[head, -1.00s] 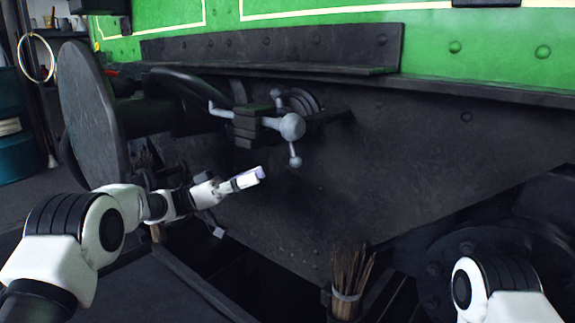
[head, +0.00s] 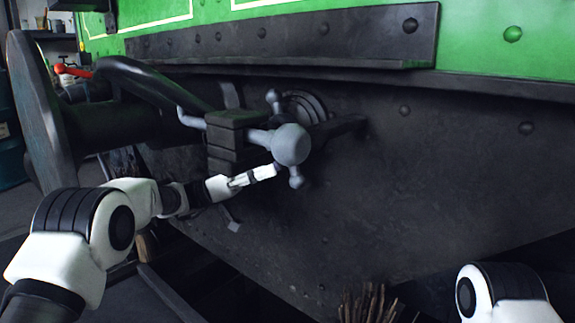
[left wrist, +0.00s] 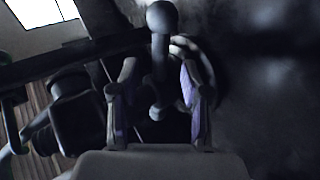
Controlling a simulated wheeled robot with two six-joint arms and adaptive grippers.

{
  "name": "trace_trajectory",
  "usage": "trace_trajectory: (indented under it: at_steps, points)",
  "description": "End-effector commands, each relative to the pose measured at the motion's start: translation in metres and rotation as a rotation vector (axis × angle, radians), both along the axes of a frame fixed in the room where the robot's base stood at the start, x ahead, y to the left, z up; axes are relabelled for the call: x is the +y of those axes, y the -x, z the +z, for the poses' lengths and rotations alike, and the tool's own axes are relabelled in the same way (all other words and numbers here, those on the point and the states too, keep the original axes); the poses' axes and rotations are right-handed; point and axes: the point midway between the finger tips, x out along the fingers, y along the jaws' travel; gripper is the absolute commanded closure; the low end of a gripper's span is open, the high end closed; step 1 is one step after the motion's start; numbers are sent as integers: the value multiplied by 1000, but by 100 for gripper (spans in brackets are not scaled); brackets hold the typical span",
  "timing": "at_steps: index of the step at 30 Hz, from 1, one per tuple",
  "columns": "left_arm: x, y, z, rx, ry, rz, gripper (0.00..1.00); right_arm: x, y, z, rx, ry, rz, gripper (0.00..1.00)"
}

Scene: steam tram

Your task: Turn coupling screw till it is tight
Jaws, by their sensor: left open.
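The coupling screw has a grey cross handle (head: 289,144) with a large ball end, and smaller knobs above and below it. It stands out from a dark block (head: 236,130) on the black buffer beam. My left gripper (head: 270,172) is just below the large ball, close to the lower knob (head: 296,182). In the left wrist view, the large ball (left wrist: 162,17) is above the open fingers, and a small knob (left wrist: 159,111) appears between them. I cannot tell whether the fingers touch it. My right gripper is out of view.
A round buffer plate (head: 40,115) and a black curved hose (head: 150,80) are at the left. The dark metal beam (head: 400,190) fills the right side. A bundle of sticks (head: 370,304) stands below. Open space lies in front of the beam.

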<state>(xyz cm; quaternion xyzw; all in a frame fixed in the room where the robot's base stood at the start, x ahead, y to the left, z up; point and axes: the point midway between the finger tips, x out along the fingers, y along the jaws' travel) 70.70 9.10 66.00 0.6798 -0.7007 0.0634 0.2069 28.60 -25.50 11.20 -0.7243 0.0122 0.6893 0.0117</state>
Motion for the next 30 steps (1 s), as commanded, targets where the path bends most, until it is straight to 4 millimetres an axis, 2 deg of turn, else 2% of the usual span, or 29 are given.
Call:
trace_trajectory:
  at_steps: [1,6,9,15,16,18,20,30]
  points:
    - [-11,1,-2,-3,-2,-4,53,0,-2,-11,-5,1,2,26]
    - [-36,0,10,-1,-2,-1,53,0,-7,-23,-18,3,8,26]
    - [-43,0,15,0,-1,-1,53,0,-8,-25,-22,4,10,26]
    - [-44,0,17,1,0,0,53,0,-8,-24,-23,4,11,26]
    - [-44,0,17,1,0,0,57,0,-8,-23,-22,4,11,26]
    - [-43,0,17,1,0,0,82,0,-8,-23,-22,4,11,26]
    - [-43,-1,17,1,0,0,100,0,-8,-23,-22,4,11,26]
    - [-43,-4,18,8,9,0,100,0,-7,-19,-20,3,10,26]
